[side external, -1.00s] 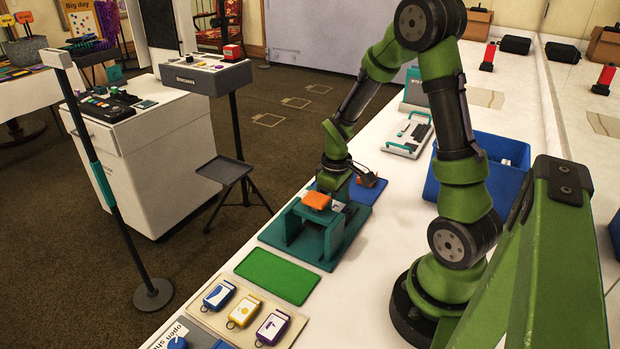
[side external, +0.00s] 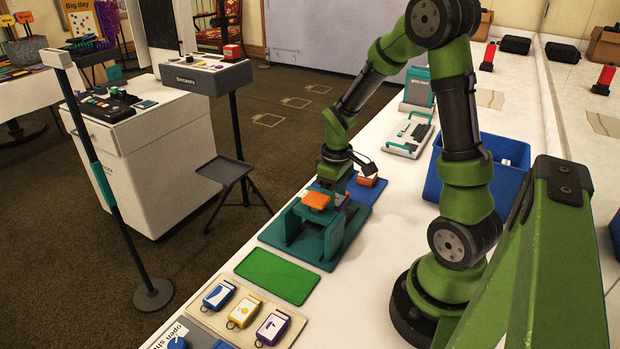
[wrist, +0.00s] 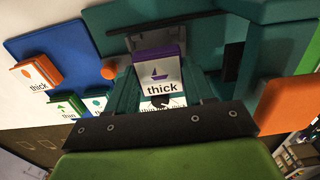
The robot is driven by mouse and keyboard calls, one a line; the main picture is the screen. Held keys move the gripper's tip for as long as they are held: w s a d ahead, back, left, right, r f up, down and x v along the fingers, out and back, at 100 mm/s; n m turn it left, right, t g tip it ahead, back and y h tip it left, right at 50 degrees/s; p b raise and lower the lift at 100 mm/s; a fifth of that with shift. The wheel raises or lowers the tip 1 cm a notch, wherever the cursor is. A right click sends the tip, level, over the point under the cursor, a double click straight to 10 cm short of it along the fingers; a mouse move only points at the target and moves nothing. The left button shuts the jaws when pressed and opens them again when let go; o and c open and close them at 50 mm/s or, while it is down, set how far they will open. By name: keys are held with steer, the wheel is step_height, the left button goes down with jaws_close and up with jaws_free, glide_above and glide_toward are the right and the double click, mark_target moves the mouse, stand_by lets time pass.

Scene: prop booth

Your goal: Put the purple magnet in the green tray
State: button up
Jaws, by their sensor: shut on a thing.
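The purple magnet (wrist: 158,76) has a white face with a purple boat and the word "thick". It shows in the middle of the wrist view, between the teal fingers of my gripper (wrist: 160,92), which is shut on it. In the side view my gripper (side external: 340,188) is at the teal stand, just behind its orange block (side external: 316,201); there the magnet is mostly hidden. Whether the magnet touches the stand I cannot tell. The green tray (side external: 276,276) lies flat and empty on the white counter, nearer the camera than the stand.
The teal stand (side external: 300,250) rises between my gripper and the green tray. Behind it, a blue mat (wrist: 50,45) holds an orange magnet (wrist: 38,77) and smaller ones. A beige tray (side external: 225,327) with blue, yellow and purple tags lies in front. A blue bin (side external: 470,190) stands right.

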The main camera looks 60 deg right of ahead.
step_height(320, 180, up, 12)
glide_above(261, 266)
step_height(261, 266, down, 9)
steer(key=shift+f, duration=3.3)
steer(key=o, duration=1.2)
